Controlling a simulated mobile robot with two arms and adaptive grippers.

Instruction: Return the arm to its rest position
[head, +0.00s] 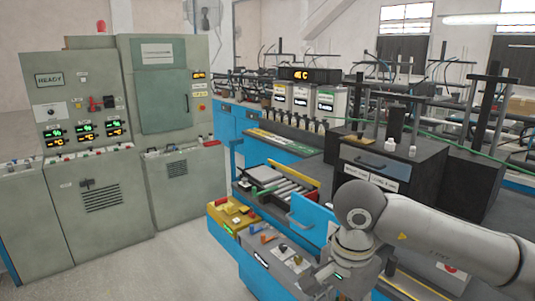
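My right arm (445,235) comes in from the right edge of the head view, and its wrist joint (360,210) bends downward. The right gripper (336,277) hangs below the wrist at the bottom of the view, in front of the blue workbench. Its fingers are partly hidden and cut off, so I cannot tell whether it is open or shut, or whether it holds anything. My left arm and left gripper are not in view.
A yellow tray (232,213) with small parts and a grey tray with coloured pieces (282,248) sit beside the wrist. A roller conveyor (278,181) lies behind. Grey control cabinets (98,200) stand left, a dark box (385,160) behind the arm. Open floor (175,270) is lower left.

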